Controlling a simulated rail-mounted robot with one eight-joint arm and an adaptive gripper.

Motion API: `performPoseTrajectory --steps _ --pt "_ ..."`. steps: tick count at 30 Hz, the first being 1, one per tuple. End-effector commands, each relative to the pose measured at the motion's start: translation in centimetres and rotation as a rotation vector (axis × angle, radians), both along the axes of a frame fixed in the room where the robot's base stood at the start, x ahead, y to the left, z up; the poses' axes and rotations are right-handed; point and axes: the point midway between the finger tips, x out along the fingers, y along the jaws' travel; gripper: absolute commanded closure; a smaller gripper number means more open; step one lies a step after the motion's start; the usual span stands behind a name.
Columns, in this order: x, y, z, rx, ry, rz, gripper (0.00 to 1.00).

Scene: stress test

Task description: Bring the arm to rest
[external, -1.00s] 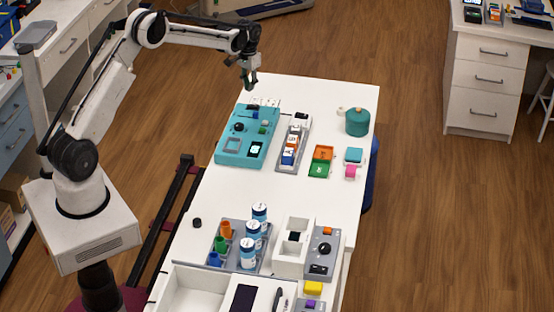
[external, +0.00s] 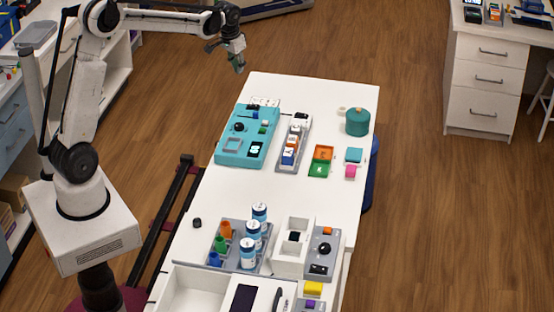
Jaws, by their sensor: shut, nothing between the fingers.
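My arm (external: 92,100) rises from its white base at the left and reaches across the top of the external view. My gripper (external: 238,66) hangs at its end, pointing down and slightly right. It is shut and empty, in the air near the far left corner of the white table (external: 205,180), apart from everything on it.
Below my gripper is a teal device (external: 233,155). Blue-white canisters (external: 248,250) stand nearer. Drawers (external: 485,95) are at the right. The table's middle is clear.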

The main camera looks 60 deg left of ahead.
Motion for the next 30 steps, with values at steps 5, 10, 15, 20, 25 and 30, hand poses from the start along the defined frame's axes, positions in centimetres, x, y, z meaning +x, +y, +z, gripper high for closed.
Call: performPoseTrajectory --steps 5,10,15,20,25,30 --pt "-4.3 -2.6 2.8 0.009 -0.051 -0.024 1.00" --pt "-8.3 -4.8 4.7 0.017 -0.102 -0.046 1.00" --pt "-12.5 -6.7 5.9 0.023 -0.153 -0.066 1.00" --pt "-16.6 -8.4 6.3 0.027 -0.200 -0.086 1.00" --pt "-20.9 -9.9 6.1 0.031 -0.252 -0.107 1.00" --pt "-25.1 -11.3 5.2 0.033 -0.302 -0.128 1.00"
